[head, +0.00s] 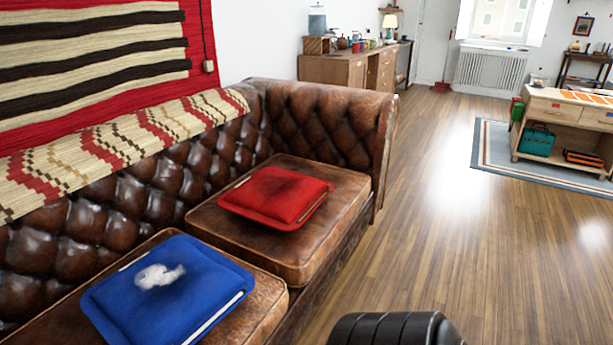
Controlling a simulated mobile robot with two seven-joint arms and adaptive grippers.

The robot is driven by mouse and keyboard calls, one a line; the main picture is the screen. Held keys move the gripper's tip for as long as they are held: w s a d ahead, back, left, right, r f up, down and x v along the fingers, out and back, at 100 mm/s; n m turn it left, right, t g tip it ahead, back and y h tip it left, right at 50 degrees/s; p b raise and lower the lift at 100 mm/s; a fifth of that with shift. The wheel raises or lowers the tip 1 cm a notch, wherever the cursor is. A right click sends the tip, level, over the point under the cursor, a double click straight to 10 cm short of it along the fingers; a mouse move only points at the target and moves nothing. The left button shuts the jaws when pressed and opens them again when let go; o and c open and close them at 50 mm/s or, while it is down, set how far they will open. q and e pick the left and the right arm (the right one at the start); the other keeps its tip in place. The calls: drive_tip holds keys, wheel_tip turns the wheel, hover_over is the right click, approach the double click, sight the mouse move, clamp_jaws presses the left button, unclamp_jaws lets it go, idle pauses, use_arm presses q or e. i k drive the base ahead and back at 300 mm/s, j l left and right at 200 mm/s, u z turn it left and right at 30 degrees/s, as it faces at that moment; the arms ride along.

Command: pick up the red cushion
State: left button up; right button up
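The red cushion (277,197) lies flat on the far seat of a brown leather sofa (330,135), close to the sofa's far arm. It is square, with a dark smudge near its upper edge, and nothing covers it. Neither of my grippers shows in the head view, so I cannot see their state. Nothing is touching the red cushion.
A blue cushion (166,290) with a white patch lies on the nearer seat. A patterned throw (120,150) hangs over the sofa back. A wooden cabinet (335,72) stands behind the sofa. The wooden floor (430,220) to the right is clear up to a low table (560,110) on a rug.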

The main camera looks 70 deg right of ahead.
sight(282, 201)
drive_tip(key=j+z, duration=0.2)
drive_tip(key=z, duration=1.7)
drive_tip(key=k+j+z, duration=0.3)
drive_tip(key=k+j, duration=0.3)
drive_tip(key=i+z, duration=0.1)
drive_tip(key=z, duration=0.25)
drive_tip(key=i+z, duration=0.1)
drive_tip(key=z, duration=0.6)
drive_tip(key=i, duration=3.35)
drive_tip(key=i+l+u, duration=0.2)
drive_tip(key=i, duration=0.2)
drive_tip(key=i+u, duration=0.2)
drive_tip(key=i, duration=0.25)
drive_tip(key=i+l+u, duration=0.2)
drive_tip(key=i, duration=0.2)
drive_tip(key=u, duration=2)
